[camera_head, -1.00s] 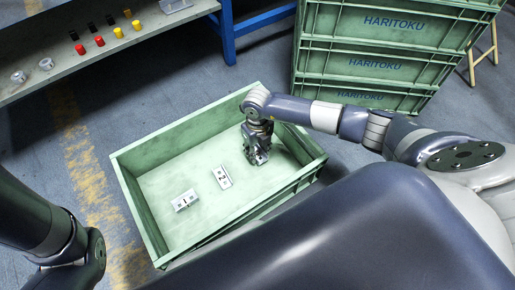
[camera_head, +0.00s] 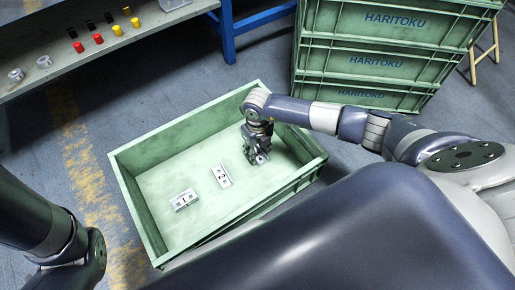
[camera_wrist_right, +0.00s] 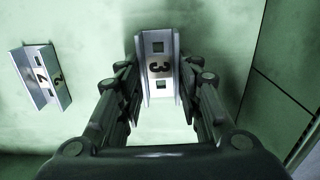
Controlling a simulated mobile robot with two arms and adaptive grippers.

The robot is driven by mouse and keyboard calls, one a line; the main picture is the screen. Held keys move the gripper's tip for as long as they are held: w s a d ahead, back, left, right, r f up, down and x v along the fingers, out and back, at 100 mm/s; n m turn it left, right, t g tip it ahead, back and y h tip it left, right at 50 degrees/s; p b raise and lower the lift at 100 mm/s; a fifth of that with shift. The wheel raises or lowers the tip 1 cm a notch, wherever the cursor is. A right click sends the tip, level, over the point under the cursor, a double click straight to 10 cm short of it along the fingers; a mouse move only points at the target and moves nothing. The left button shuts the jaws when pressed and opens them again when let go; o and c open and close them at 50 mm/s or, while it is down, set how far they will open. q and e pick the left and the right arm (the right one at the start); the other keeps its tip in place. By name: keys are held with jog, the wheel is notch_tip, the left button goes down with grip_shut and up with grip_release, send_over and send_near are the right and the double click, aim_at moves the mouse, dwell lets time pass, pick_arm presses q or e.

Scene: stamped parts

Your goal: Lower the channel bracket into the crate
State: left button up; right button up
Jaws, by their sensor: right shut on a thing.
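The open green crate (camera_head: 140,183) stands on the floor in the head view. My right gripper (camera_head: 257,156) reaches down inside it near its right end. In the right wrist view the gripper (camera_wrist_right: 160,95) is shut on a grey channel bracket marked 3 (camera_wrist_right: 158,45), one finger on each side. The bracket is over the crate floor; I cannot tell whether it touches it. Two brackets lie on the crate floor to the left, one marked 2 (camera_head: 222,177) and one marked 1 (camera_head: 184,199). My left arm is at the lower left, its gripper out of view.
A stack of green crates (camera_head: 375,62) stands behind the crate at the right. A bench (camera_head: 130,37) at the upper left holds red, yellow and black parts and two metal pieces. The crate's right wall is close to my right gripper.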

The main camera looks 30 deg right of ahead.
aim_at(258, 155)
jog(key=o, duration=1.2)
jog(key=shift+o, duration=0.2)
notch_tip(258, 155, up, 12)
